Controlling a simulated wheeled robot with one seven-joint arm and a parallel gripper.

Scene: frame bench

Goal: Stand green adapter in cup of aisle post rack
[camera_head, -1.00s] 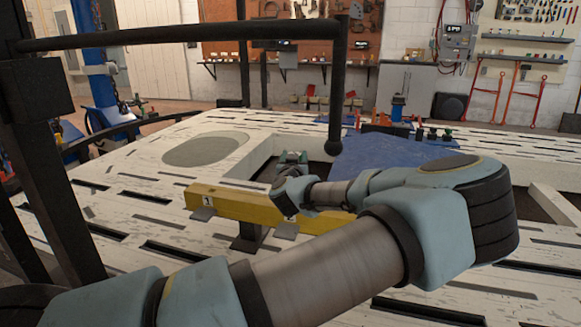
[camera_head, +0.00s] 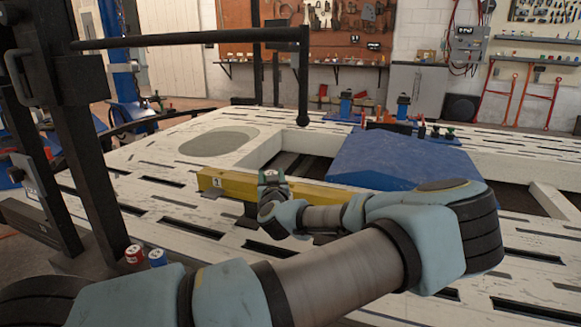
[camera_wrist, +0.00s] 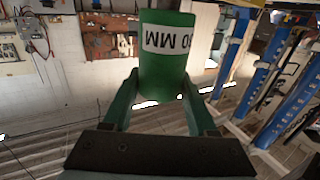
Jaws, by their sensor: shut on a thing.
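The green adapter (camera_wrist: 165,68) is a green cylinder with a white label ending in "0 MM", upside down in the wrist view. My gripper (camera_wrist: 163,88) is shut on it, one green finger at each side. In the head view my gripper (camera_head: 272,183) is small, in front of the yellow beam and above the white bench; I cannot make out the adapter clearly there. A red adapter (camera_head: 135,255) and a blue adapter (camera_head: 157,258) stand at the foot of the dark post (camera_head: 85,160) at lower left. Any empty cup there is not visible; my arm covers part of that area.
A black bar (camera_head: 190,38) reaches right from the post and bends down at its end (camera_head: 304,90). The yellow beam (camera_head: 235,186) lies across the white slotted bench (camera_head: 150,165). A blue panel (camera_head: 400,160) lies right of the bench opening.

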